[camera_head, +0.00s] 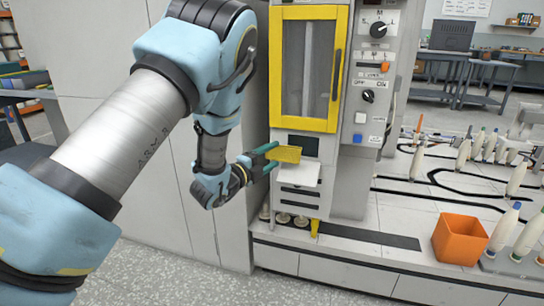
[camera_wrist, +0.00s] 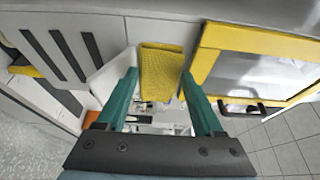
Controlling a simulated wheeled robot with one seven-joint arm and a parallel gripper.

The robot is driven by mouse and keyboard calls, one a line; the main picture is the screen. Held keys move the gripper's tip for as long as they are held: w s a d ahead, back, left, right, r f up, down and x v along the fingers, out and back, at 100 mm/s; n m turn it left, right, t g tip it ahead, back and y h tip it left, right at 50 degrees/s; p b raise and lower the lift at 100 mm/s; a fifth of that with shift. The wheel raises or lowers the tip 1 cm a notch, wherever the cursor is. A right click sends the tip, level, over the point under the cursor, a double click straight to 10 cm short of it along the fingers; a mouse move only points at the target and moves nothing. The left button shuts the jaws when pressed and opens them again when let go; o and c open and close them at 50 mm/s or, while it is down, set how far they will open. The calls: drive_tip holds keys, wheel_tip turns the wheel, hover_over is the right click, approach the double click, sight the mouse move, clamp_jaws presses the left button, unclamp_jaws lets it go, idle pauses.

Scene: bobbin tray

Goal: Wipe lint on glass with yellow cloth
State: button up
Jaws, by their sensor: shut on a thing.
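My gripper (camera_head: 273,157) is shut on the yellow cloth (camera_head: 287,154), in front of the machine and just under its yellow-framed door. In the wrist view the cloth (camera_wrist: 161,68) spans the space between the green fingers (camera_wrist: 160,74) and hangs beyond their tips. A small dark glass panel (camera_head: 309,144) sits below the door, partly behind the cloth. The door has a larger glass window (camera_head: 307,60); in the wrist view this window (camera_wrist: 262,62) is at the right. I cannot tell whether the cloth touches the machine. No lint can be made out.
A white ledge (camera_head: 299,178) juts out just below the cloth. The door's black handle (camera_head: 337,70) and the control panel (camera_head: 372,90) are to the right. An orange bin (camera_head: 459,238) and several bobbins stand on the right-hand counter (camera_head: 395,215).

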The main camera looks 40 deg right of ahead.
drive_tip(key=shift+s+a, duration=0.4)
drive_tip(key=shift+a, duration=0.25)
drive_tip(key=shift+s+a, duration=0.4)
drive_tip(key=shift+a, duration=0.2)
